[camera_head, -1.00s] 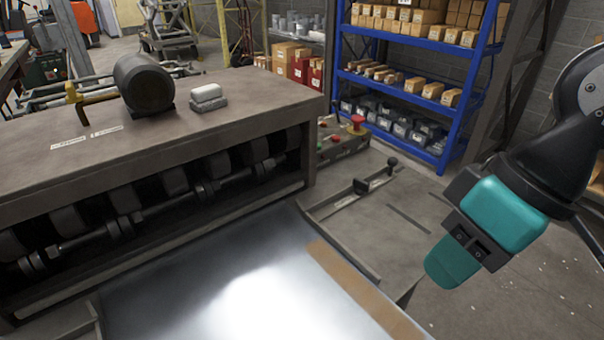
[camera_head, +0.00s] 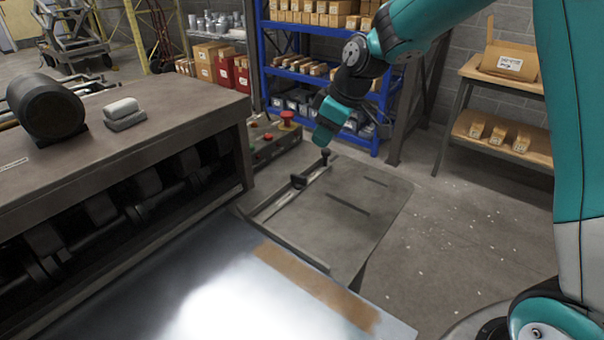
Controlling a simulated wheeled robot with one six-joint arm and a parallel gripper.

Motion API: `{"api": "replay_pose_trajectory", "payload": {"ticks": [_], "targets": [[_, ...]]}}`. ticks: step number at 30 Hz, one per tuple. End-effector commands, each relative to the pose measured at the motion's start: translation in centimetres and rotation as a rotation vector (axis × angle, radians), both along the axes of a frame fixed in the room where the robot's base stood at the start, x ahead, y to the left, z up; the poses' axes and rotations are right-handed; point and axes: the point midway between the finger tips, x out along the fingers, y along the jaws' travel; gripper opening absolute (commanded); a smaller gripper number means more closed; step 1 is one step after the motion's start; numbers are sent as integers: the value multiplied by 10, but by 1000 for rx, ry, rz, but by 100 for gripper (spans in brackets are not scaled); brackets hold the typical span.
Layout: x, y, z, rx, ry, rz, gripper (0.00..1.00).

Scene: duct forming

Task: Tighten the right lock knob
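A slotted guide bar lies on the grey side table (camera_head: 385,215) of the machine, right of the roller housing. A small black knob (camera_head: 325,154) stands at its far end, and a black block (camera_head: 298,181) sits nearer along the same bar. I cannot tell for certain which of these is the right lock knob. My gripper (camera_head: 322,136) hangs tip down just above the far knob, seemingly a small gap away. Its fingers look like one teal shape from this angle, so their opening does not show. Nothing is visibly held.
A shiny metal sheet (camera_head: 150,300) with a brown strip (camera_head: 318,288) lies in front of the rollers. A control box with a red button (camera_head: 288,118) stands behind the guide bar, close left of my gripper. Blue shelving (camera_head: 262,60) stands behind. The floor at right is open.

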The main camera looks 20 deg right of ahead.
Motion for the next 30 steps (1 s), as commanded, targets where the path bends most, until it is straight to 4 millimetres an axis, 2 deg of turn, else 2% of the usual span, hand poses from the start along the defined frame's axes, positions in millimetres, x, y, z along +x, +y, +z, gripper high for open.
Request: {"api": "replay_pose_trajectory", "payload": {"ticks": [9, 15, 21, 30], "targets": [[18, 23, -68, 1, 5, 2, 22], [27, 33, -103, 0, 3, 1, 22], [32, 39, -121, 0, 2, -1, 22], [33, 40, -124, 0, 0, -1, 22]]}}
